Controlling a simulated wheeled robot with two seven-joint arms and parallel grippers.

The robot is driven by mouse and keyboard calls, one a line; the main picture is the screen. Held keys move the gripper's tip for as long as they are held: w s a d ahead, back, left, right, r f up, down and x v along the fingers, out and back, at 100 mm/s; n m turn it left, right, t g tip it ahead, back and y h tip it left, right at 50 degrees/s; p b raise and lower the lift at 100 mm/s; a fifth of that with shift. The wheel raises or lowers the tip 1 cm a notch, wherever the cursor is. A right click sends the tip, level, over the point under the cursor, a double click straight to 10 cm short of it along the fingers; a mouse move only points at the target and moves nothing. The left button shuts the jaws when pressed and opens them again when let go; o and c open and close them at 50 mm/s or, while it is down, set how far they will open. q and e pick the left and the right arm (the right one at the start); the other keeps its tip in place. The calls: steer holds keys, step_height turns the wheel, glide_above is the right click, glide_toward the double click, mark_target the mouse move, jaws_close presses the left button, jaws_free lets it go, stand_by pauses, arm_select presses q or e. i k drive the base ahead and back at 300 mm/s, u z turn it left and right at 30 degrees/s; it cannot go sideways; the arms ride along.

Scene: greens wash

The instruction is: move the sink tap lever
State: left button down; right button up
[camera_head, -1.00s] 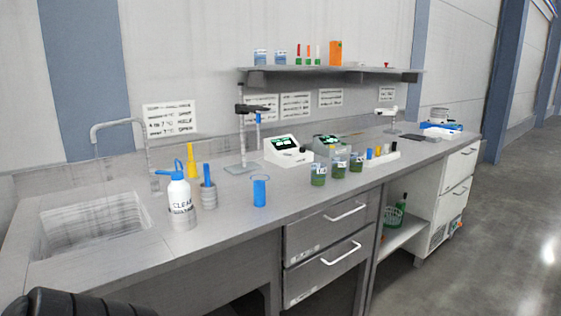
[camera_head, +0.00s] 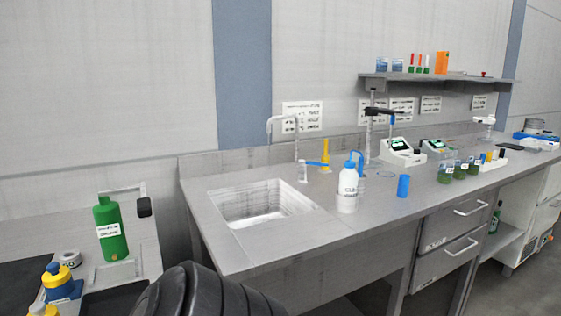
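The sink (camera_head: 262,203) is a pale basin set into the left end of the grey bench. A grey gooseneck tap (camera_head: 296,143) rises behind it, with its spout turned left over the basin's far side. A blue lever (camera_head: 317,163) shows at the tap's base, pointing right. Its exact joint with the tap is too small to make out. Neither gripper is in view, so nothing is seen touching the lever.
A yellow upright object (camera_head: 325,153) stands close behind the lever. A blue cylinder (camera_head: 403,186) is farther right. A separate surface at left holds a green bottle (camera_head: 111,230). The bench front by the sink is clear.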

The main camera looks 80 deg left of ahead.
mark_target(302, 161)
steer(key=k, duration=0.3)
steer(key=u, duration=1.2)
